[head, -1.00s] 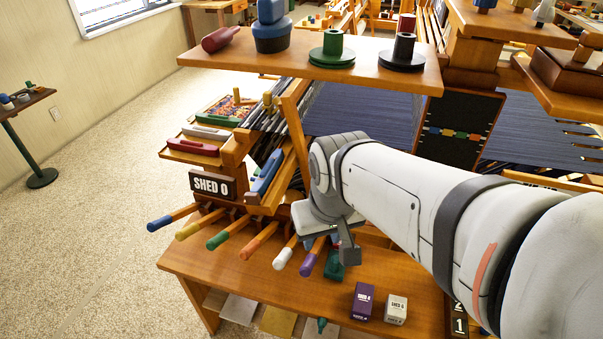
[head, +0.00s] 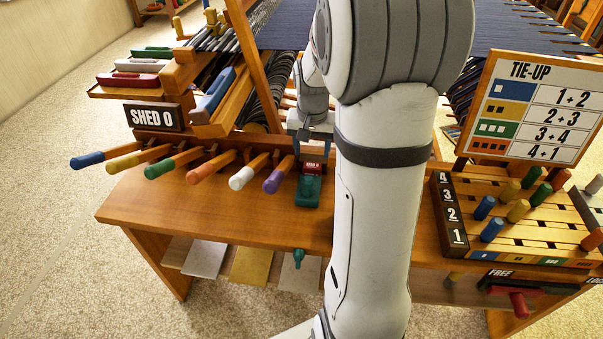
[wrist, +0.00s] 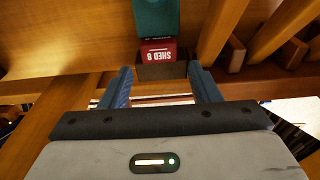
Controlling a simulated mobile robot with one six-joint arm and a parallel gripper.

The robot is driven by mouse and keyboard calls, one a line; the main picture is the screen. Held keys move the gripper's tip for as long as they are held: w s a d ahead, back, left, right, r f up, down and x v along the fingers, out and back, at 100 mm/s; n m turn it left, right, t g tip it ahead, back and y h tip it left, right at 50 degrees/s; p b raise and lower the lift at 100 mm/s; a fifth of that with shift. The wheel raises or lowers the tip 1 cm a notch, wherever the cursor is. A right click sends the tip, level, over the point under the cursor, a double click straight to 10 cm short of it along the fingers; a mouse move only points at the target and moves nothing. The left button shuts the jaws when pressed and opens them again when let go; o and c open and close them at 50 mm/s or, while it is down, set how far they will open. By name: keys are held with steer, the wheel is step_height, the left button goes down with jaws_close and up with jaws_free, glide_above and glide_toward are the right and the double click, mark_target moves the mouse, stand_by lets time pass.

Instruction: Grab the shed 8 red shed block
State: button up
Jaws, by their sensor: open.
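The red shed block (wrist: 158,52), with a white "SHED 8" label, stands against a dark green piece (wrist: 157,18) in the wrist view. In the head view the red block (head: 313,169) shows just under my gripper, by the green piece (head: 308,191) on the wooden bench. My gripper (wrist: 160,72) is open, with one blue-grey finger towards each side of the block. There is a gap on both sides, and nothing is held. I cannot tell how far the fingers reach along the block. The fingertips are hard to make out in the head view.
Coloured levers, the purple one (head: 278,175) closest, stick out left of the block. The "SHED 0" sign (head: 154,117) and a tilted blue shuttle (head: 213,94) are beyond. A peg board (head: 515,215) and tie-up chart (head: 535,108) stand right. The bench front (head: 225,215) is clear.

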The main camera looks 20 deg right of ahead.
mark_target(312, 165)
steer(key=f, duration=0.2)
steer(key=f+b, duration=0.1)
steer(key=f, duration=0.2)
steer(key=f+b, duration=0.1)
steer(key=f, duration=0.1)
steer(key=shift+w+d+f, duration=0.3)
steer(key=shift+w+f, duration=0.1)
steer(key=shift+c, duration=0.4)
steer(key=c, duration=0.8)
